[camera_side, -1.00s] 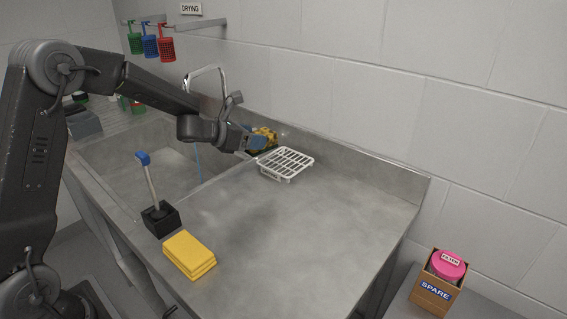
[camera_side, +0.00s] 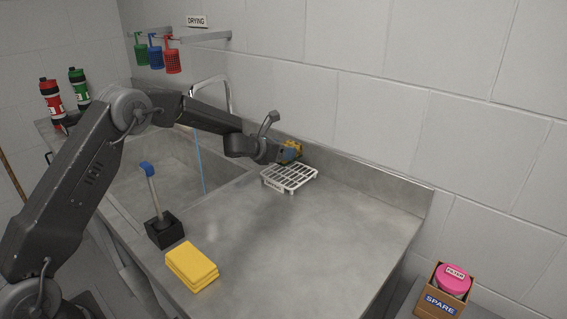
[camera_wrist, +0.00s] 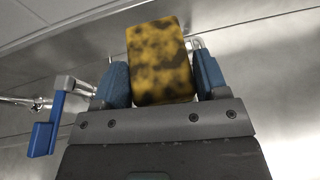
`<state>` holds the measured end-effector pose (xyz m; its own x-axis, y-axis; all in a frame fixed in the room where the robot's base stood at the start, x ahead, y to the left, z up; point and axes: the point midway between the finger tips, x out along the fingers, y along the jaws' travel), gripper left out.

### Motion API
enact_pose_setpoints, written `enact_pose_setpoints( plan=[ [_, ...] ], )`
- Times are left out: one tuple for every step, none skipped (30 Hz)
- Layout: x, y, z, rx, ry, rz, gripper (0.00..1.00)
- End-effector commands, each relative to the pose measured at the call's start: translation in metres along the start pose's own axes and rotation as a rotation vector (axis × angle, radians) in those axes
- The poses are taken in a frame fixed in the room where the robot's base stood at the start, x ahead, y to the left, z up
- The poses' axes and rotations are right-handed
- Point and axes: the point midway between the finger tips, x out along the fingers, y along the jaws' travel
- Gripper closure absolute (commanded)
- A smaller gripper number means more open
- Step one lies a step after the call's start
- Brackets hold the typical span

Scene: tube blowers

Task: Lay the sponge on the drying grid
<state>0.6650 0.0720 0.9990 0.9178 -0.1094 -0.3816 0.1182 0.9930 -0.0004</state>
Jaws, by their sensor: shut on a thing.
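The sponge (camera_side: 292,148) is yellow with dark blotches. My gripper (camera_side: 288,155) is shut on it and holds it above the back part of the drying grid. In the wrist view the sponge (camera_wrist: 160,60) stands up between the two blue fingers of my gripper (camera_wrist: 163,82). The drying grid (camera_side: 291,178) is a white wire rack on the steel counter, right of the sink. The gripper and sponge hide a little of its back edge in the side view. I cannot tell the exact gap between sponge and grid.
A stack of yellow cloths (camera_side: 191,266) and a blue-handled brush in a black holder (camera_side: 165,229) are at the front. The sink (camera_side: 180,175) and its tap (camera_side: 213,90) are left. The counter (camera_side: 310,235) before the grid is clear. A spare box (camera_side: 440,303) stands lower right.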

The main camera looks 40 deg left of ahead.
Motion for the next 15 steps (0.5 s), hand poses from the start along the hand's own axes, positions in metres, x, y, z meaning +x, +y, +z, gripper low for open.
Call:
enact_pose_setpoints(
  plan=[
    [0.004, -0.004, -0.002, 0.001, 0.001, -0.001, 0.59],
    [0.005, -0.004, -0.002, 0.001, 0.001, 0.000, 0.59],
    [0.006, -0.005, -0.003, 0.001, 0.001, 0.000, 0.59],
    [0.007, -0.006, -0.005, -0.001, 0.001, 0.001, 0.59],
    [0.009, -0.006, -0.007, -0.001, 0.002, 0.000, 0.59],
    [0.011, -0.006, -0.013, -0.003, 0.004, 0.000, 0.59],
    [0.012, -0.006, -0.018, -0.002, 0.005, -0.001, 0.59],
    [0.014, -0.006, -0.022, -0.003, 0.004, 0.000, 0.59],
    [0.016, -0.005, -0.028, -0.003, 0.005, 0.000, 0.59],
    [0.018, -0.006, -0.031, -0.002, 0.005, 0.000, 0.59],
    [0.019, -0.006, -0.034, -0.002, 0.003, -0.001, 0.59],
    [0.020, -0.006, -0.037, -0.001, 0.002, -0.001, 0.59],
    [0.021, -0.006, -0.038, -0.001, 0.001, 0.000, 0.59],
    [0.021, -0.005, -0.039, -0.001, 0.001, 0.000, 0.59],
    [0.022, -0.005, -0.040, 0.000, 0.001, 0.000, 0.59]
  ],
)
